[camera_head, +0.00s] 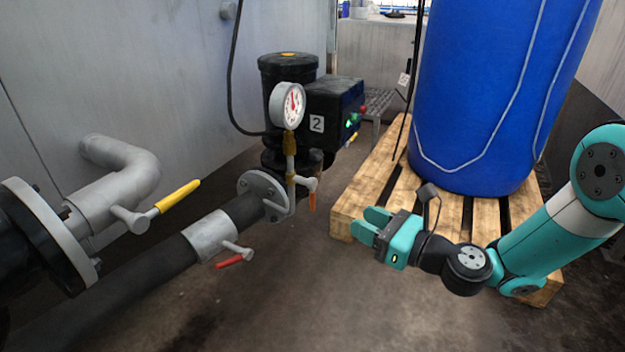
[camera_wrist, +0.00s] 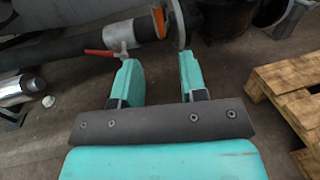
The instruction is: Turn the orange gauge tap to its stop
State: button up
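The orange gauge tap (camera_head: 312,201) is below a round white gauge (camera_head: 288,105) on a thin brass and grey stem. Its short orange handle hangs straight down in the head view. My gripper (camera_head: 368,223) is to the right of the tap, apart from it, with its fingers pointing left toward the pipes. In the wrist view my gripper (camera_wrist: 158,74) shows two teal fingers spread apart with nothing between them. A small upright orange piece (camera_wrist: 158,22) shows beyond the fingertips there; it looks like the tap's handle, but I cannot be certain.
A red lever (camera_head: 235,261) and a yellow lever (camera_head: 178,196) sit on the pipes at left. The red lever also shows in the wrist view (camera_wrist: 99,53). A blue drum (camera_head: 490,90) stands on a wooden pallet (camera_head: 352,200) behind my arm. Floor between is clear.

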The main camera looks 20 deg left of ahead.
aim_at(313, 210)
jog(key=shift+x, duration=6.55)
jog(key=shift+s+f, duration=0.1)
jog(key=shift+s, duration=0.05)
jog(key=shift+c, duration=0.5)
grip_shut()
